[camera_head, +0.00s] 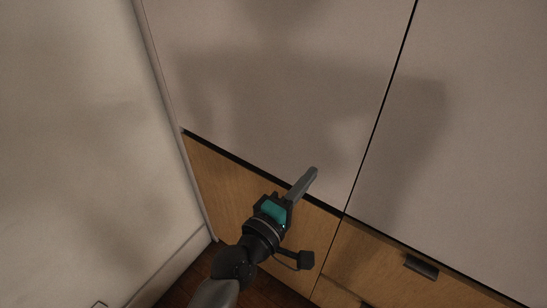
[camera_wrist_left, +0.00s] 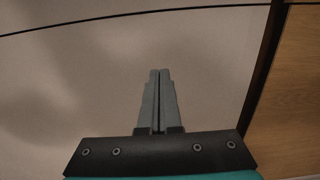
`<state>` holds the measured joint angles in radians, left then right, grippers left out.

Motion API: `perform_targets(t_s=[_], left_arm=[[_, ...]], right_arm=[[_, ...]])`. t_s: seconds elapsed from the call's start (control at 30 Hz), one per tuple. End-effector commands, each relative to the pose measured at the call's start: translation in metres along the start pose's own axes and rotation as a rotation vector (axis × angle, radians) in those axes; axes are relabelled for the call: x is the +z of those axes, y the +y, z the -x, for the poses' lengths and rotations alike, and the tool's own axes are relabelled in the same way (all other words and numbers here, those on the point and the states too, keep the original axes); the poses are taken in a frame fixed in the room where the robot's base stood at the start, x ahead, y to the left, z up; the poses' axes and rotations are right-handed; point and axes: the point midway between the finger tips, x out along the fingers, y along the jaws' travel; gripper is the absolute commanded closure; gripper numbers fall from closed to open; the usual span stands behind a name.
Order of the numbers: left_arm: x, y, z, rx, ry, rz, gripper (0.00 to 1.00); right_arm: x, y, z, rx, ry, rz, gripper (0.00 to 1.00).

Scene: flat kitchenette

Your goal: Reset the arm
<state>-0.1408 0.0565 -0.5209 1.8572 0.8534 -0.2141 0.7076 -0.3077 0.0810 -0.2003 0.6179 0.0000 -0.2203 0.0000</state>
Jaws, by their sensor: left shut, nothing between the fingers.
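My left gripper (camera_head: 311,173) reaches up from the bottom of the head view, in front of the cabinet fronts near the dark gap between the pale upper panel and the wooden lower panel. Its grey fingers are together with nothing between them. In the left wrist view the shut fingers (camera_wrist_left: 160,73) point at a pale panel. I cannot tell whether the fingertips touch the panel. My right gripper is not in view.
Pale upper panels (camera_head: 270,80) fill the back, with wooden fronts (camera_head: 222,180) below. A dark handle (camera_head: 421,266) sticks out at lower right. A pale wall (camera_head: 75,130) stands close on the left. A little dark wooden floor (camera_head: 190,272) shows at the bottom.

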Motion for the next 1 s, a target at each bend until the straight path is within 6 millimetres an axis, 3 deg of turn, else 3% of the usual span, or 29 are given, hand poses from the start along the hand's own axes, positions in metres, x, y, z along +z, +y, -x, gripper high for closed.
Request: perform_targets(t_s=[0.13, 0.33, 0.77, 0.87, 0.97, 1.0], left_arm=[[0.024, 0.003, 0.022, -0.001, -0.001, 0.002, 1.0], [0.048, 0.002, 0.045, 0.0, -0.001, 0.0, 1.0], [0.059, 0.001, 0.055, 0.002, 0.001, -0.002, 1.0], [0.057, -0.012, 0.056, -0.021, 0.004, -0.024, 1.0], [0.05, -0.052, 0.058, -0.095, 0.009, -0.095, 1.0], [0.046, -0.076, 0.06, -0.139, 0.011, -0.137, 1.0]], right_arm=[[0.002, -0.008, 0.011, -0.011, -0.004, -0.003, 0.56], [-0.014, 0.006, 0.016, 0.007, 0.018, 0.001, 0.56], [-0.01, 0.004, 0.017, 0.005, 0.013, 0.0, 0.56], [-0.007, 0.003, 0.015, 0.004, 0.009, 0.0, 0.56], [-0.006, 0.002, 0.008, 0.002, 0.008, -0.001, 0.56], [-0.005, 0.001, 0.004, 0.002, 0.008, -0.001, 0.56]])
